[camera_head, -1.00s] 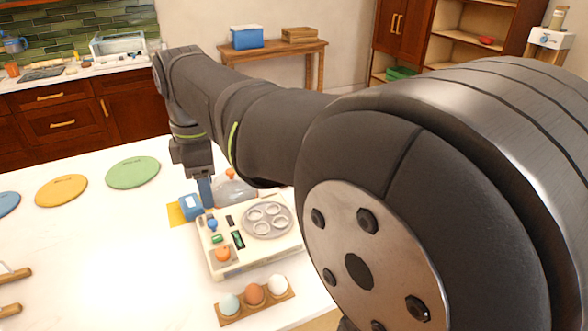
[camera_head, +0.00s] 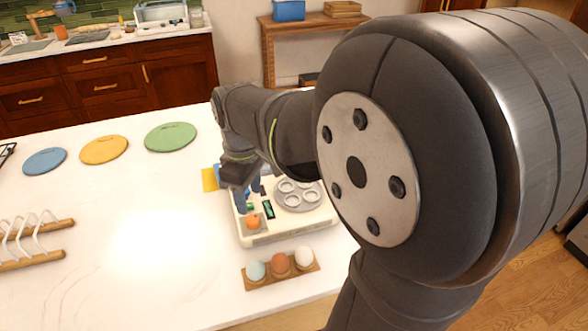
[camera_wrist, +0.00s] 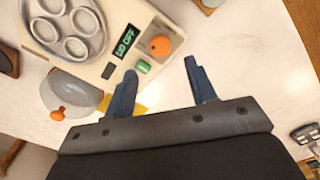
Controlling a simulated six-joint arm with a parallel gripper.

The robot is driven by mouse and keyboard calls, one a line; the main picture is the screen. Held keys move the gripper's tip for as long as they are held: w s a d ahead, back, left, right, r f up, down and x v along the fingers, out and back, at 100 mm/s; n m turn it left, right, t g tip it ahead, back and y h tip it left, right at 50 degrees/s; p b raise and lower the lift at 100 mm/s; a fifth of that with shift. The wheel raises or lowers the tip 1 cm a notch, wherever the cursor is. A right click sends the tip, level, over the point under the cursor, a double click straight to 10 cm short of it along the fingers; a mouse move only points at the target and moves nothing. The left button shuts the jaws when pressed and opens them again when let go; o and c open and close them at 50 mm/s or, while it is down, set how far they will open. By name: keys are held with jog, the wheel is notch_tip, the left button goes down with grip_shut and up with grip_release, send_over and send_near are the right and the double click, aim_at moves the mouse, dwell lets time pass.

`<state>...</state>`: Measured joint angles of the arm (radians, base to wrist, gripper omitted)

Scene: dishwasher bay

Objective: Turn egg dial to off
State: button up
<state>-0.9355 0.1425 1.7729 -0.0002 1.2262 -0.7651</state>
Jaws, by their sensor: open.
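The egg cooker (camera_head: 288,232) is a cream box on the white counter, with a round grey tray (camera_head: 299,207) of egg cups. Its orange dial (camera_head: 253,221) sits at the near left corner. In the wrist view the orange dial (camera_wrist: 160,45) lies beyond my fingertips, close to a green button (camera_wrist: 143,67) and a display (camera_wrist: 124,42) that seems to read "LID OFF". My gripper (camera_wrist: 160,70) is open and empty, its two blue fingers apart, pointing towards the dial. In the head view my gripper (camera_head: 248,198) is over the cooker's left side, partly hidden by my arm.
A clear lid (camera_wrist: 72,90) with an orange knob lies beside the cooker. A wooden holder (camera_head: 284,275) with three eggs stands in front. A yellow cloth (camera_head: 209,180) is at the left. Coloured discs (camera_head: 104,149) and a wooden rack (camera_head: 38,244) lie further left; counter between is clear.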

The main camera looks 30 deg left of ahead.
aim_at(252, 219)
notch_tip(252, 219, down, 7)
jog(key=shift+f, duration=0.15)
jog(key=c, duration=1)
